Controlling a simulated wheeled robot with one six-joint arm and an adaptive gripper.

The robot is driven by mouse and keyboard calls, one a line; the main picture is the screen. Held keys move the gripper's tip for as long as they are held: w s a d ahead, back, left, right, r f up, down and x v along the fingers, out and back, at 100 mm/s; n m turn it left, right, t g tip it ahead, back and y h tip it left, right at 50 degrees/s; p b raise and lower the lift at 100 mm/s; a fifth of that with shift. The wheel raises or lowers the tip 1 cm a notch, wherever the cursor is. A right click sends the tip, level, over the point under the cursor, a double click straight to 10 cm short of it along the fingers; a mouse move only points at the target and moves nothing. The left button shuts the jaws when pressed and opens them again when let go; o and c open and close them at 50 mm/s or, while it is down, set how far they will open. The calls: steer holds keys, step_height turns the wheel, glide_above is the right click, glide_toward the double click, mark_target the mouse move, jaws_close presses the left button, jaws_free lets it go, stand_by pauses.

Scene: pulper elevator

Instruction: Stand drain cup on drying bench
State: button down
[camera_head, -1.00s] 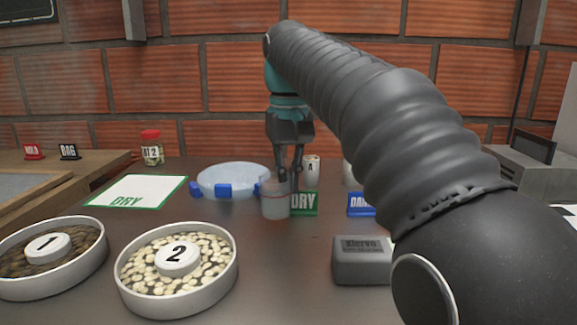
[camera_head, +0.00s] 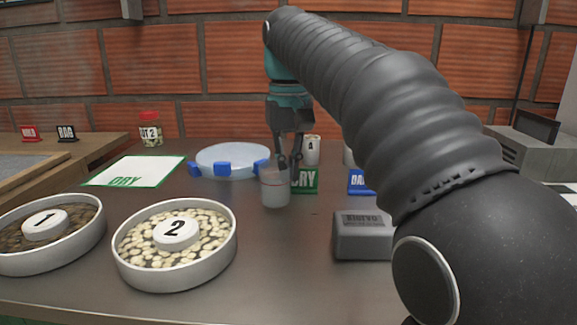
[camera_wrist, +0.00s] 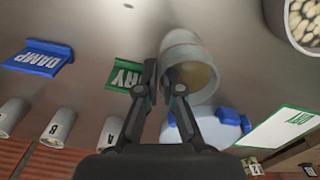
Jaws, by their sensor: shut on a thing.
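The drain cup (camera_head: 275,191) is a small translucent cup with a faint red line near its rim. My gripper (camera_head: 289,163) points down and is shut on its rim; the cup looks upright. In the wrist view the cup (camera_wrist: 196,48) sits just beyond the fingertips (camera_wrist: 160,77), and its open mouth shows. Its base is close over the dark bench top (camera_head: 285,250); I cannot tell whether it touches. A white mat with a green edge marked DRY (camera_head: 135,171) lies at the left. A green DRY sign (camera_head: 306,181) stands right behind the cup.
A pale blue basin with blue blocks (camera_head: 232,158) is behind-left of the cup. Bowls 1 (camera_head: 95,225) and 2 (camera_head: 228,250) stand front left, a grey box (camera_head: 362,240) front right. A blue DAMP sign (camera_wrist: 38,57) and white cups stand near. The bench between bowl 2 and the box is clear.

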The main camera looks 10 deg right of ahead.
steer(key=shift+f, duration=0.45)
steer(key=c, duration=1.2)
jaws_free()
steer(key=shift+c, duration=0.2)
